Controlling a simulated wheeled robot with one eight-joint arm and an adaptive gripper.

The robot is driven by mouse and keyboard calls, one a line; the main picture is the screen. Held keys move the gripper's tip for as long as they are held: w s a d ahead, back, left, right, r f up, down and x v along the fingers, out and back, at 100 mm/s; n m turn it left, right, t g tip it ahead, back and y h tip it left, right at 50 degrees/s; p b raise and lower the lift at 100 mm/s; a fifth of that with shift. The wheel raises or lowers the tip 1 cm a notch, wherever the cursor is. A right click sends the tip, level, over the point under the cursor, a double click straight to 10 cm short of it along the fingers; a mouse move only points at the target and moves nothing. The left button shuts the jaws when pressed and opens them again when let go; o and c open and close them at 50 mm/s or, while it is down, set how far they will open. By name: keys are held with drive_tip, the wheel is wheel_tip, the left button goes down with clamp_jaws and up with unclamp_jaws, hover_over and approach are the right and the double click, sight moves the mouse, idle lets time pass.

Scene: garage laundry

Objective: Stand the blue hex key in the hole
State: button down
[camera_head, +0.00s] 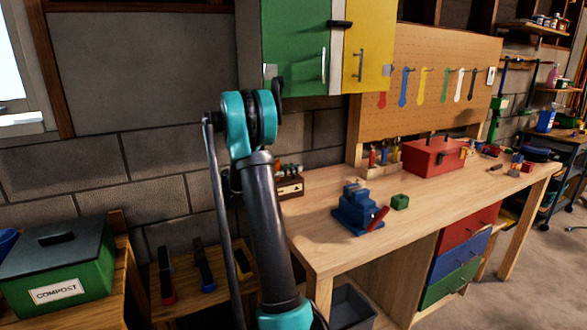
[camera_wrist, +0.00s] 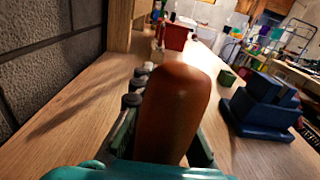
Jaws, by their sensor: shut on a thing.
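My gripper (camera_wrist: 163,140) is shut on a rounded orange-brown thing (camera_wrist: 172,105), which stands up between the fingers in the wrist view. Its lower part is hidden by the gripper. I cannot make out a blue hex key or its hole in either view. In the head view my arm hides the gripper. A small dark wooden block (camera_head: 291,188) with a light label and several small pieces on top sits at the bench's left end, just right of my arm. Several grey knobs (camera_wrist: 133,99) stand just behind the left finger in the wrist view.
A blue vise (camera_head: 355,208) with a red handle stands on the wooden bench (camera_head: 325,247), with a green block (camera_head: 400,202) beside it. A red toolbox (camera_head: 433,157) stands farther back. The stone wall is close on the left. Bare bench lies left of the vise.

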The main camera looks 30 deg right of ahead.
drive_tip(key=shift+f, duration=0.25)
drive_tip(key=shift+f, duration=0.3)
drive_tip(key=c, duration=1.4)
unclamp_jaws()
drive_tip(key=a, duration=1.2)
drive_tip(key=shift+w, duration=0.35)
